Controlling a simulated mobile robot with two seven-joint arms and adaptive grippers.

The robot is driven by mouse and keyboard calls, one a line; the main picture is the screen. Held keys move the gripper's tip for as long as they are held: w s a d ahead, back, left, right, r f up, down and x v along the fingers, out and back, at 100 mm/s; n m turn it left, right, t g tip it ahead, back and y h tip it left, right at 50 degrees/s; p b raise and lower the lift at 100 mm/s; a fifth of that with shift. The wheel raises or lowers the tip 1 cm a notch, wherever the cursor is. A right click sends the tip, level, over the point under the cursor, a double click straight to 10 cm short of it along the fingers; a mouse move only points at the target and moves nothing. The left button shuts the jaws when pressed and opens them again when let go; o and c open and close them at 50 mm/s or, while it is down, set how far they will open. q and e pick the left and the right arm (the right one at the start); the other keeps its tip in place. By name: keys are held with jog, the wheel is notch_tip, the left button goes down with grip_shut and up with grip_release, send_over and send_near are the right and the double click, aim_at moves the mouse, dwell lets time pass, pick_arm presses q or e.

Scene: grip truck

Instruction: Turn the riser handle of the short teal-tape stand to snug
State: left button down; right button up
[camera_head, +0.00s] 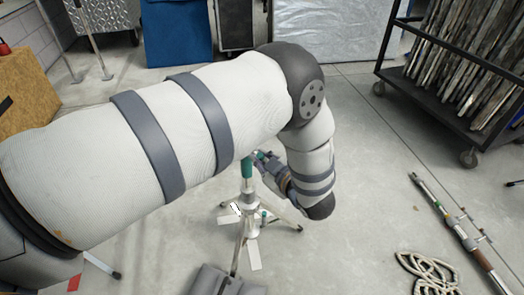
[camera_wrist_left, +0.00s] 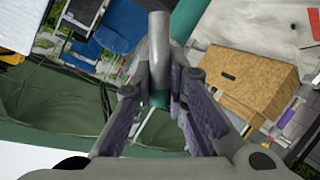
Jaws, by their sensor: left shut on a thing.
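The short stand (camera_head: 246,222) stands upright on spread legs on the concrete floor, with a teal tape band (camera_head: 247,168) around its upper post. My left gripper (camera_head: 261,160) comes in from the right of the post at the height of the tape. In the left wrist view its fingers (camera_wrist_left: 160,80) are closed on the riser handle (camera_wrist_left: 158,45), a grey rounded bar with teal just below it. My left forearm hides the top of the stand in the head view. The handle's exact angle cannot be told. My right gripper is not in view.
A wheeled cart with upright boards (camera_head: 465,60) stands at the back right. A long pole (camera_head: 455,225) and a coiled rope (camera_head: 428,270) lie on the floor at right. A grey bag (camera_head: 225,282) lies by the stand's front leg. A brown box (camera_head: 25,90) stands at left.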

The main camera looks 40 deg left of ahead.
pick_arm(q)
jog(key=shift+s+f+n+t+p, duration=0.1)
jog(key=shift+s+n+t+p, duration=0.1)
jog(key=shift+n+t+p, duration=0.6)
jog(key=n, duration=0.2)
jog(key=shift+s+f+n+t+y, duration=0.15)
jog(key=shift+f+n+t+y, duration=0.15)
jog(key=shift+t, duration=0.1)
jog(key=shift+s+a+f+n+t+y, duration=0.1)
jog(key=shift+f+n+t+y, duration=0.15)
jog(key=shift+n, duration=0.55)
jog(key=shift+w+d+n+t+y, duration=0.15)
jog(key=shift+n+t, duration=0.2)
jog(key=shift+n, duration=0.45)
jog(key=shift+s+a+f+n+t+y, duration=0.2)
jog(key=shift+n+t, duration=0.1)
jog(key=shift+n, duration=0.5)
jog(key=c, duration=1.6)
grip_release()
